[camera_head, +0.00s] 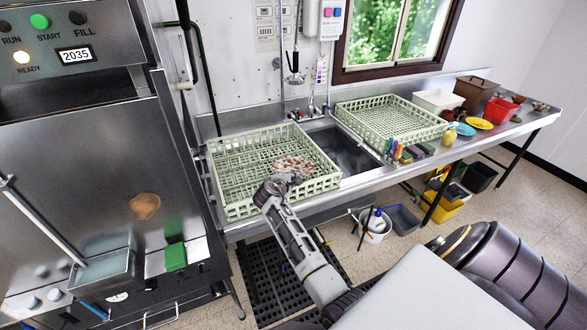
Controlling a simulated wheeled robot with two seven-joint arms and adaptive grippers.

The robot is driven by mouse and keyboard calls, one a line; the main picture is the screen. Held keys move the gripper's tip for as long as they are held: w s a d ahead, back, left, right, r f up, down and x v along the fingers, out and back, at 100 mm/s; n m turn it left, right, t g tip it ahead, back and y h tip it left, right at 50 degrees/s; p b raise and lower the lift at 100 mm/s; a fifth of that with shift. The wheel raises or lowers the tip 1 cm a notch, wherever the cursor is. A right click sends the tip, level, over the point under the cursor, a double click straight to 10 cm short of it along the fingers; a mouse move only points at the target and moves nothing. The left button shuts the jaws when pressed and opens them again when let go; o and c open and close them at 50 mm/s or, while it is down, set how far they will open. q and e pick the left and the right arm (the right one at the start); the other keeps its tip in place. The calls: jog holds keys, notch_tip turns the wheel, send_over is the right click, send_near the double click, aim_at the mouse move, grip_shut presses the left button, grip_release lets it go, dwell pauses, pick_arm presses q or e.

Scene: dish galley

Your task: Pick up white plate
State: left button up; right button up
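A plate (294,162), white with brown mottling that looks like food soil, is at the right part of the left pale green dish rack (235,166).
A sink basin (345,152) lies between the left rack and a second green rack (390,120). Bottles, a yellow plate (480,123), a blue plate (464,129) and a red container (499,111) stand to the right. A steel dishwasher (90,180) bounds the left.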

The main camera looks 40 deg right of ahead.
jog(key=shift+w+d, duration=0.1)
jog(key=shift+d, duration=0.05)
jog(key=shift+c, duration=0.4)
grip_shut()
jog(key=shift+r, duration=0.1)
jog(key=shift+r+b, duration=0.75)
jog(key=shift+r, duration=4.15)
jog(key=shift+f, duration=0.1)
